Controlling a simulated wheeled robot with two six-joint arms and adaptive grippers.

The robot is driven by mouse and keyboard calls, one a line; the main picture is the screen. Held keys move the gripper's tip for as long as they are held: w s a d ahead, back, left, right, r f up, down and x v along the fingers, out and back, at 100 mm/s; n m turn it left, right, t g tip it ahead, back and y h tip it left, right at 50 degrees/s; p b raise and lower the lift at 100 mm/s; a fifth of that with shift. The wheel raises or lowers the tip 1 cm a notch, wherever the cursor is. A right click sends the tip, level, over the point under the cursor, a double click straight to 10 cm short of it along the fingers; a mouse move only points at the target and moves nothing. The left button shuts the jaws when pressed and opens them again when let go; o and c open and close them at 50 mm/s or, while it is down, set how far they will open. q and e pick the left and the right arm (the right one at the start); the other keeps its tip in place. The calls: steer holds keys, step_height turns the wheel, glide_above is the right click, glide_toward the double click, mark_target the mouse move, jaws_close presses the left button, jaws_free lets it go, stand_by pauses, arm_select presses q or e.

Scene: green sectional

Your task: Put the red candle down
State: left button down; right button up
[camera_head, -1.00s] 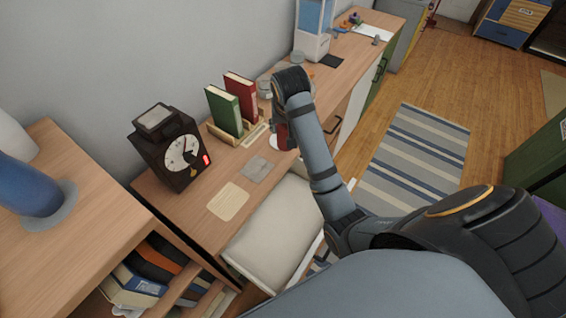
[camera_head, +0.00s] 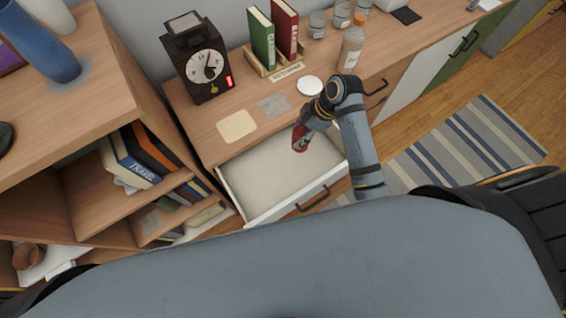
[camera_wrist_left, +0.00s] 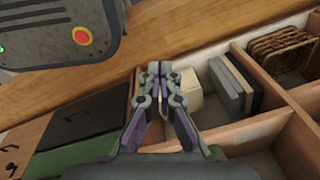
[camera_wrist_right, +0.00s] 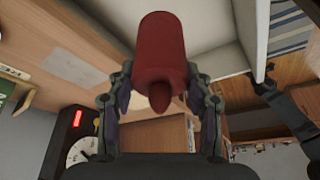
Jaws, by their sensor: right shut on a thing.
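The red candle (camera_head: 299,145) is held in my right gripper (camera_head: 305,132). In the head view it appears over the open white drawer (camera_head: 262,172), near the desk's front edge; its height above the drawer is hard to tell. In the right wrist view the candle (camera_wrist_right: 160,45) fills the space between the fingers of my right gripper (camera_wrist_right: 160,90), which are shut on it. My left gripper (camera_wrist_left: 158,70) shows only in the left wrist view, with its fingertips together and nothing visible between them.
The wooden desk top (camera_head: 220,105) carries a black clock (camera_head: 205,65), green and red books (camera_head: 274,36), a white disc (camera_head: 309,85), a bottle (camera_head: 351,45) and several glass jars. A bookshelf (camera_head: 90,200) stands at the left. A striped rug (camera_head: 460,150) lies at the right.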

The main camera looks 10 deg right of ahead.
mark_target(304, 151)
steer(key=shift+s+a+f+n+g+b, duration=0.35)
steer(key=shift+s+a+f+n+b, duration=0.35)
steer(key=shift+f, duration=2.35)
steer(key=shift+s+a+f+n+g+b, duration=0.35)
steer(key=shift+f+n+b, duration=0.6)
steer(key=shift+f, duration=2.1)
steer(key=shift+s+a+f+n+g+b, duration=0.3)
steer(key=shift+s+a+f+n+b, duration=0.4)
steer(key=shift+f, duration=2.35)
steer(key=shift+w+d, duration=0.1)
steer(key=shift+w, duration=0.05)
steer(key=o, duration=1.4)
steer(key=shift+f, duration=0.1)
steer(key=shift+c, duration=0.2)
steer(key=v, duration=1.2)
